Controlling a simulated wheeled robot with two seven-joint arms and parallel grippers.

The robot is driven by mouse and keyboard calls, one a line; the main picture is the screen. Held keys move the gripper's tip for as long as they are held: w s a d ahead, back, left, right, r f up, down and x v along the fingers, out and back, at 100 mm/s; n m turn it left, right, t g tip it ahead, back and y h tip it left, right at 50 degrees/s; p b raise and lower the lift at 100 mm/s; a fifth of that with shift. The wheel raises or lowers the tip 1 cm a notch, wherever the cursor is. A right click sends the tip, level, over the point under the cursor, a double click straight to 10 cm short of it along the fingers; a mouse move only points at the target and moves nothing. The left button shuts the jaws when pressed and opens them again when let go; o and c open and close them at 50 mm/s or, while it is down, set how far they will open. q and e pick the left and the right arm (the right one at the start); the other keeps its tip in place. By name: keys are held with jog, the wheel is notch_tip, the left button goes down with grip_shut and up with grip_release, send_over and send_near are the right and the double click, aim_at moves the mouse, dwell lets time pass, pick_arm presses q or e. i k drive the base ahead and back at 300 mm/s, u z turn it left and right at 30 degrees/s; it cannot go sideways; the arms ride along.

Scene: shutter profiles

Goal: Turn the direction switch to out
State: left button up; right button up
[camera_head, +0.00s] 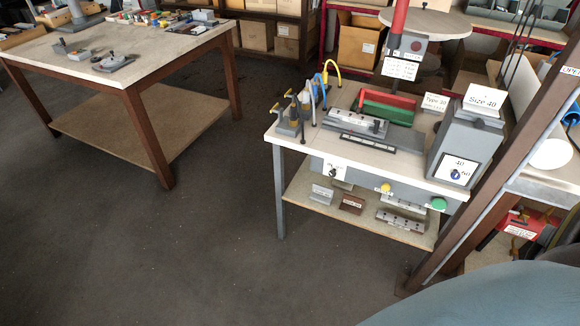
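The workbench (290,133) stands right of centre with a machine on it. On its front panel, a white plate (328,172) carries a small dark knob (333,172), which looks like the direction switch. Its lettering and the way it points are too small to read. A yellow button (386,187) and a green button (438,203) sit further right on the same front. A blue knob (455,174) is on a white dial plate marked 40 and 60, on the grey housing (466,135). Neither of my grippers is in view.
Another table (150,72) with tools stands at the left. Open dark floor (220,230) lies in front of the workbench. A brown post (500,165) slants up beside the workbench's right end. Metal parts (402,220) lie on its lower shelf.

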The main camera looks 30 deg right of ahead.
aim_at(332, 173)
jog(key=u, duration=0.05)
jog(key=i, duration=0.8)
jog(key=z, duration=0.85)
